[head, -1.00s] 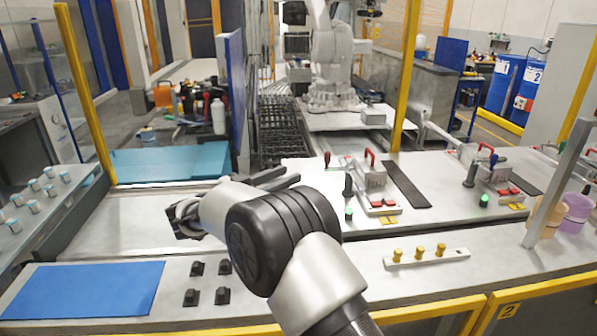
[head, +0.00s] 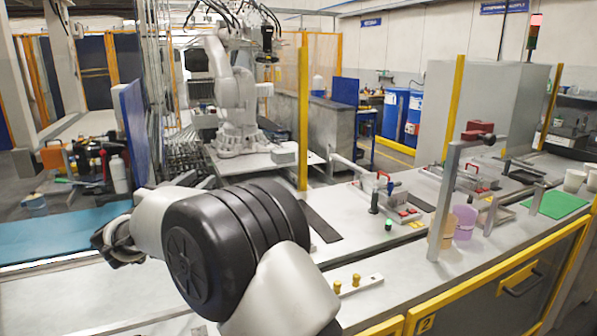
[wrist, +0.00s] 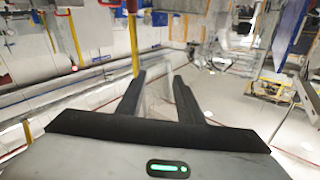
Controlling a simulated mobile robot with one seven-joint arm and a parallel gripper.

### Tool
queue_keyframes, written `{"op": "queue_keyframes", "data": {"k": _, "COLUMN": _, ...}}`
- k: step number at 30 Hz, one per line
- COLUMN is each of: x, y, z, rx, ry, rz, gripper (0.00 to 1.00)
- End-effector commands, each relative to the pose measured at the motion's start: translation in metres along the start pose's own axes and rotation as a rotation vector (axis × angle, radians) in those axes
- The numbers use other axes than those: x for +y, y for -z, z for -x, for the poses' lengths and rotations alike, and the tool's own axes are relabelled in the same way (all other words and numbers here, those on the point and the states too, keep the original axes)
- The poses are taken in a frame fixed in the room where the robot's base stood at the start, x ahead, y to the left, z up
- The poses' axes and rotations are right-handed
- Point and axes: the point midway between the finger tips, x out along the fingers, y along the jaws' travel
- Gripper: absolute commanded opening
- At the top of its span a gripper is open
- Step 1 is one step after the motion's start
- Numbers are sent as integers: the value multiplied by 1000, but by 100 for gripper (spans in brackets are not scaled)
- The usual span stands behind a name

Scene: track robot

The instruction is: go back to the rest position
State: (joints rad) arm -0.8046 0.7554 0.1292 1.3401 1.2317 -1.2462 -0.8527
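My gripper (wrist: 160,95) shows in the wrist view with its two dark fingers apart and nothing between them. In the head view my arm is folded across the lower left, over the grey workbench (head: 75,292). The end of the arm points left there, and the fingertips are hard to make out.
A blue mat (head: 60,240) lies at the left. A clamp fixture (head: 395,208) stands on the bench right of my arm. Purple (head: 465,222) and tan cups, a post with a red top (head: 478,130) and a green mat (head: 556,204) are farther right. A yellow-framed rail runs along the front.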

Motion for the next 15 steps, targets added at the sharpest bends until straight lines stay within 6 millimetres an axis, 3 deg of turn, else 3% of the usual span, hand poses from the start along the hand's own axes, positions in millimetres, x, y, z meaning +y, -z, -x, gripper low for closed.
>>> {"op": "queue_keyframes", "data": {"k": 1, "x": 6, "y": 41, "z": -16, "rx": 3, "ry": 66, "rz": -29, "gripper": 33}}
{"op": "queue_keyframes", "data": {"k": 6, "x": 27, "y": 119, "z": -35, "rx": -48, "ry": 295, "rz": -61, "gripper": 33}}
{"op": "queue_keyframes", "data": {"k": 10, "x": 61, "y": 158, "z": -26, "rx": -130, "ry": 430, "rz": -39, "gripper": 33}}
{"op": "queue_keyframes", "data": {"k": 15, "x": 129, "y": 177, "z": 10, "rx": -296, "ry": 529, "rz": 33, "gripper": 33}}
